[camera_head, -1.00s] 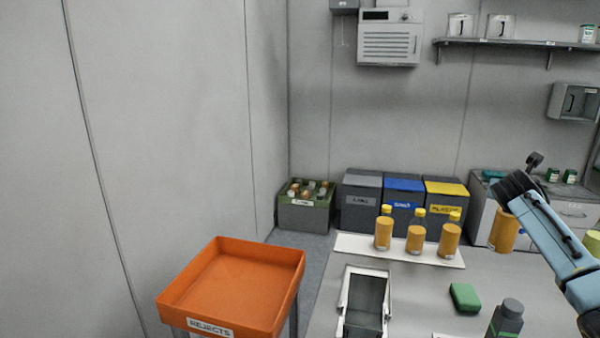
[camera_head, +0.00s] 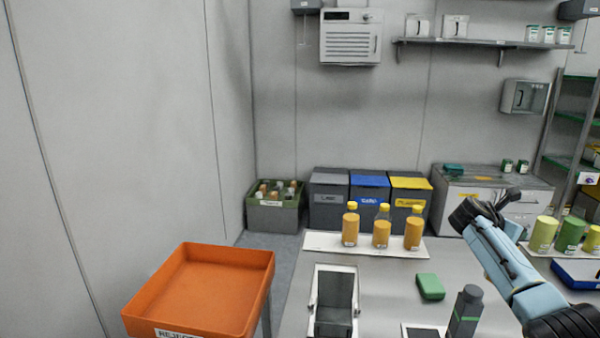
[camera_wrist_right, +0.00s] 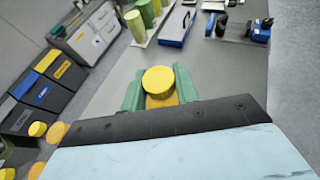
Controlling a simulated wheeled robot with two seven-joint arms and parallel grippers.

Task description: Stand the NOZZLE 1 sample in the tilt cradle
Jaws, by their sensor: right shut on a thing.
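My right gripper (camera_wrist_right: 159,92) is shut on a bottle with a yellow cap (camera_wrist_right: 159,79) and orange contents, held between its green fingers. In the head view my right arm comes in from the right, and its dark wrist hides the held bottle. No label on this bottle can be read. A light metal frame around a dark recess (camera_head: 334,292), which looks like the tilt cradle, is at the front left of the bench and looks empty. The gripper is up and right of it. My left gripper is not in view.
Three orange bottles (camera_head: 381,233) stand on a white board (camera_head: 320,243) at the back. A green block (camera_head: 430,287) and a dark grey bottle (camera_head: 466,312) stand right of the frame. An orange rejects tray (camera_head: 205,290) is at the left. Yellow and green cylinders (camera_head: 570,234) stand at the right.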

